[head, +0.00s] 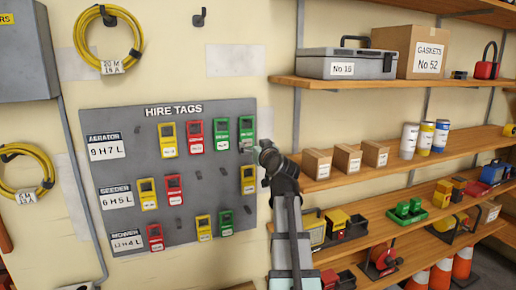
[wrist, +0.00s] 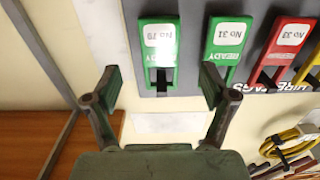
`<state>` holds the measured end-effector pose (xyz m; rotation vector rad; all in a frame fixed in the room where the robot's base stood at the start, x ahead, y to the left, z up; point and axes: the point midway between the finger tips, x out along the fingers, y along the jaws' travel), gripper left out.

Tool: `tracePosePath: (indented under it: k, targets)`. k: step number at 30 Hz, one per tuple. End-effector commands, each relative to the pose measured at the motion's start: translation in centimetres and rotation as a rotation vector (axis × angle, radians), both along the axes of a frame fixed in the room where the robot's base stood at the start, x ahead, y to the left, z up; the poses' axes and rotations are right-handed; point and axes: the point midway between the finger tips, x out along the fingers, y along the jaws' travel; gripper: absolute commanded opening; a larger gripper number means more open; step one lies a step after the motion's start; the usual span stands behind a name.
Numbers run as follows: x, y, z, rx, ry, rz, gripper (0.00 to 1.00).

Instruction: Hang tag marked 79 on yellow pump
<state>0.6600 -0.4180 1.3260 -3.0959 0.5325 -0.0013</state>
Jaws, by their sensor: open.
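The green tag marked 79 (wrist: 160,42) hangs on the grey board, upside down in the wrist view. In the head view it is the rightmost tag (head: 246,128) of the top row, and its lower part is hidden by my gripper. My gripper (wrist: 161,98) is open and empty in front of this tag, its two fingers spread to either side and apart from it. My gripper also shows beside the board's right edge in the head view (head: 264,156). Several yellow machines stand on the right shelves, one of them here (head: 335,219); I cannot tell which is the yellow pump.
A green tag marked 31 (wrist: 222,45) hangs close beside tag 79, near one finger. The HIRE TAGS board (head: 120,175) holds several other red, yellow and green tags and some bare hooks. Wooden shelves (head: 440,160) with boxes and cans stand to the right of my arm.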

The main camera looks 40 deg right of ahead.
Motion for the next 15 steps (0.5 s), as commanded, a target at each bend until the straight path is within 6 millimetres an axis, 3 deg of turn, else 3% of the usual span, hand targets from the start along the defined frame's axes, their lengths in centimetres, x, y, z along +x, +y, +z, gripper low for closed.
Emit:
tracePosePath:
  k: [15]
  targets:
    - [5.3,-1.9,-0.1,-0.001,0.001,0.001,0.83]
